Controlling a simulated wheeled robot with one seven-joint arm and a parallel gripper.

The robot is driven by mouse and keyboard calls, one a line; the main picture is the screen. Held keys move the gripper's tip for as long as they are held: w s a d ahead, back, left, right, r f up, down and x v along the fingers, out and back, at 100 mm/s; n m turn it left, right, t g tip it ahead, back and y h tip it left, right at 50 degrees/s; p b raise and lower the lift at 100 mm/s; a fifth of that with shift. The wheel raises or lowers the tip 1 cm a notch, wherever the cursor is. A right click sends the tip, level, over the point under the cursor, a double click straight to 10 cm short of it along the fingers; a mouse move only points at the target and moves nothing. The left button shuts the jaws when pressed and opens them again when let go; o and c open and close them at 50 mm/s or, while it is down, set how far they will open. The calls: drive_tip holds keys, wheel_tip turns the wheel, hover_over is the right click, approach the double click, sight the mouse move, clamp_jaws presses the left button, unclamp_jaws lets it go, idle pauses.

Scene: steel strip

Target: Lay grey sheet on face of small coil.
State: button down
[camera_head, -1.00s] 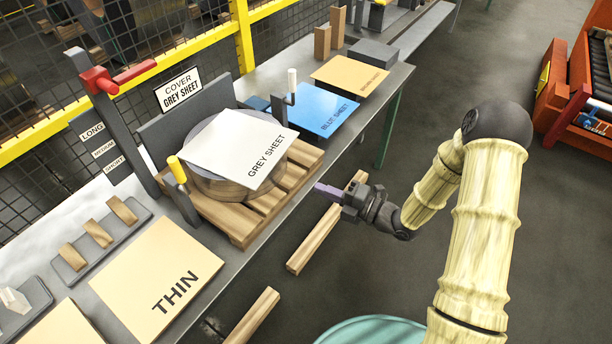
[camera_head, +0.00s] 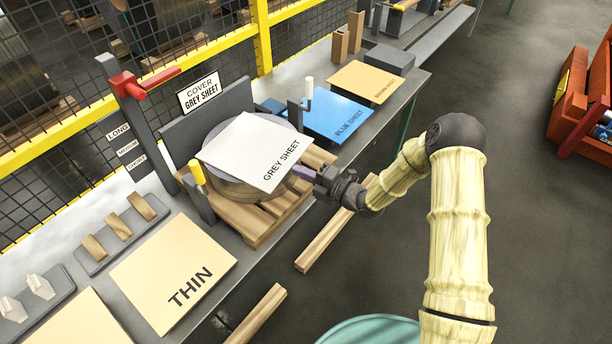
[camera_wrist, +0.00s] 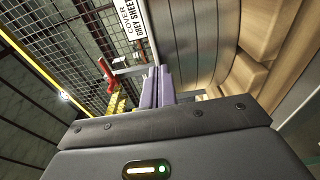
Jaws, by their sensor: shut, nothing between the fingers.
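The grey sheet (camera_head: 243,146), a pale square with its name printed on it, lies on top of the coil (camera_head: 234,190) in the head view. Its corners reach past the coil's rim, and a crescent of the round grey face shows behind it. The coil sits on a wooden pallet (camera_head: 247,229). My gripper (camera_head: 296,170) is shut and empty, with its purple fingertips close to the sheet's right edge. I cannot tell if they touch it. In the wrist view the shut fingers (camera_wrist: 156,86) point past the coil's banded side (camera_wrist: 205,45).
A yellow-topped post (camera_head: 198,177) and a white-topped post (camera_head: 308,93) flank the coil. A red-handled stand (camera_head: 130,85) and the cover sign (camera_head: 200,93) are behind. Thin (camera_head: 172,262) and blue (camera_head: 325,112) sheets lie on the bench.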

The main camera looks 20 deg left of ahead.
drive_tip(key=shift+w+f, duration=0.1)
idle(0.3)
drive_tip(key=b, duration=0.1)
drive_tip(key=w+b, duration=0.1)
drive_tip(key=shift+w+a+f+b, duration=0.1)
drive_tip(key=shift+w+a+b, duration=0.1)
drive_tip(key=shift+a+b, duration=0.15)
drive_tip(key=shift+w+a+r, duration=0.15)
drive_tip(key=shift+r, duration=0.1)
